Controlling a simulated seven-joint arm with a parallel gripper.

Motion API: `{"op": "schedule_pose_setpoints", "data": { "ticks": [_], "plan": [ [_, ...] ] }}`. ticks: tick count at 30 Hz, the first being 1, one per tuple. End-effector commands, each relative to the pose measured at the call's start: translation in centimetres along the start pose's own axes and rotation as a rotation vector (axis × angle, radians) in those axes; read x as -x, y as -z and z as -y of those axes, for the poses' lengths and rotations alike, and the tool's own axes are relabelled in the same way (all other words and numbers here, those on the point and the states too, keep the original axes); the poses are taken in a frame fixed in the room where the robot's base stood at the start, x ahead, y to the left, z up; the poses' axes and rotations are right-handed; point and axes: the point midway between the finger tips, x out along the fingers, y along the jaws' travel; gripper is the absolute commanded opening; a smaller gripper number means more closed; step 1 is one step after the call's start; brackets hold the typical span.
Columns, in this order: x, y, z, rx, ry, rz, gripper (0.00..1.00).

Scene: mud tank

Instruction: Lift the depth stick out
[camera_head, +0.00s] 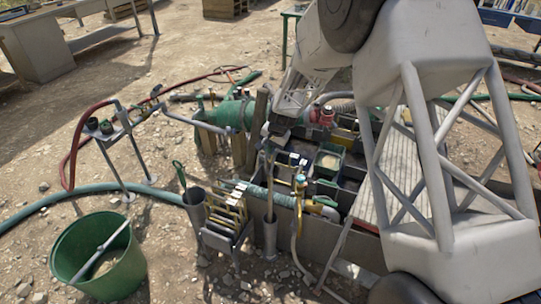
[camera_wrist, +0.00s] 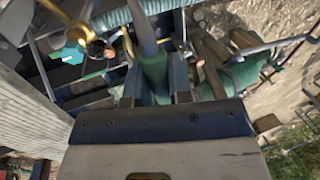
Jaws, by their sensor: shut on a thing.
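My gripper (camera_wrist: 155,92) is shut on the green grip of a long stick, seen as the depth stick (camera_wrist: 144,32), with a grey shaft running away from the fingers. In the head view my gripper (camera_head: 268,150) is above the near edge of the tank (camera_head: 330,243). The stick (camera_head: 270,185) shows as a thin upright shaft below it, its lower end hidden in a narrow grey tube (camera_head: 270,238). I cannot tell how deep it sits. The grip is partly covered by my fingers.
A second tube (camera_head: 195,206) holds a green-handled tool, beside a rack of yellow-edged plates (camera_head: 228,210). A yellow valve (camera_head: 300,185) and hoses crowd the tank. A green bucket (camera_head: 98,255) stands at left front; open dirt lies between.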

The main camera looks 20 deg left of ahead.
Motion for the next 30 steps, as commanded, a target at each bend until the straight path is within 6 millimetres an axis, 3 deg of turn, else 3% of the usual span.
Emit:
{"op": "schedule_pose_setpoints", "data": {
  "ticks": [21, 30],
  "plan": [
    [16.5, 0.0, 4.5, 0.001, 0.002, -0.002, 0.00],
    [20.9, 0.0, 5.6, 0.001, 0.000, -0.001, 0.00]
  ]
}}
